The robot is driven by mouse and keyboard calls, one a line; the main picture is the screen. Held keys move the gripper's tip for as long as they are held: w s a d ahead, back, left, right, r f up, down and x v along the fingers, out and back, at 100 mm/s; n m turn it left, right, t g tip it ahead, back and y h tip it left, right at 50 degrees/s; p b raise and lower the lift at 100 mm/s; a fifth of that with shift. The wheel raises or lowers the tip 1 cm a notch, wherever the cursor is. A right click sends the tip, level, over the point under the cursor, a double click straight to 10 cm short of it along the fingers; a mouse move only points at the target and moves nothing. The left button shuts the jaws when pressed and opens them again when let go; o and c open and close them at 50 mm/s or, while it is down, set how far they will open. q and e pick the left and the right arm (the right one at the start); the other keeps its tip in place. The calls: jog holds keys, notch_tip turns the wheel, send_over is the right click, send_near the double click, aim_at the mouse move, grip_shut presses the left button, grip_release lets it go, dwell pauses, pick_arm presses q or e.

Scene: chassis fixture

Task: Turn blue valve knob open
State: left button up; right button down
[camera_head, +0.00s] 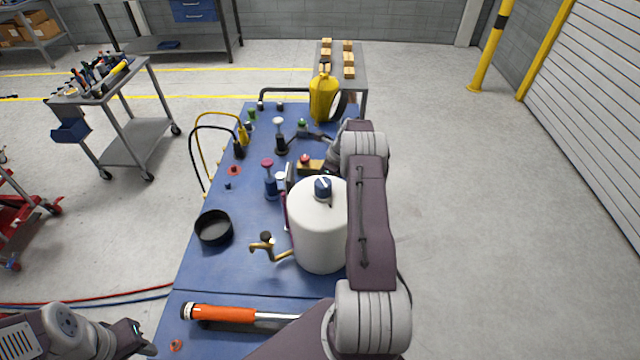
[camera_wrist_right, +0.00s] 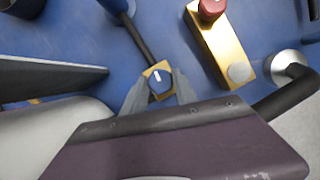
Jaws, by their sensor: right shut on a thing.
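In the right wrist view the blue valve knob (camera_wrist_right: 158,81) has a white mark that points roughly toward the top of the picture. It sits on a small brass block (camera_wrist_right: 150,70) at the end of a dark pipe. My right gripper (camera_wrist_right: 160,88) has its two grey fingers on either side of the knob and is shut on it. In the head view my right arm hides this knob, and my right gripper (camera_head: 335,158) is mostly hidden too. My left gripper (camera_head: 143,342) is at the lower left, away from the knob; its jaw opening is unclear.
A brass block with a red knob (camera_head: 305,159) is close to my right gripper. A white tank (camera_head: 318,235) with a blue cap stands close beside my right arm. A black bowl (camera_head: 213,228) and an orange-handled tool (camera_head: 222,313) lie on the blue table (camera_head: 215,275).

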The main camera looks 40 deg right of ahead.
jog(key=shift+f+n+b, duration=0.1)
jog(key=shift+n+b, duration=0.2)
jog(key=shift+n, duration=0.2)
jog(key=shift+s, duration=0.1)
jog(key=c, duration=1)
grip_release()
jog(key=shift+d, duration=0.1)
jog(key=shift+r, duration=0.2)
jog(key=b+v, duration=0.2)
jog(key=v, duration=0.7)
jog(key=shift+d, duration=0.15)
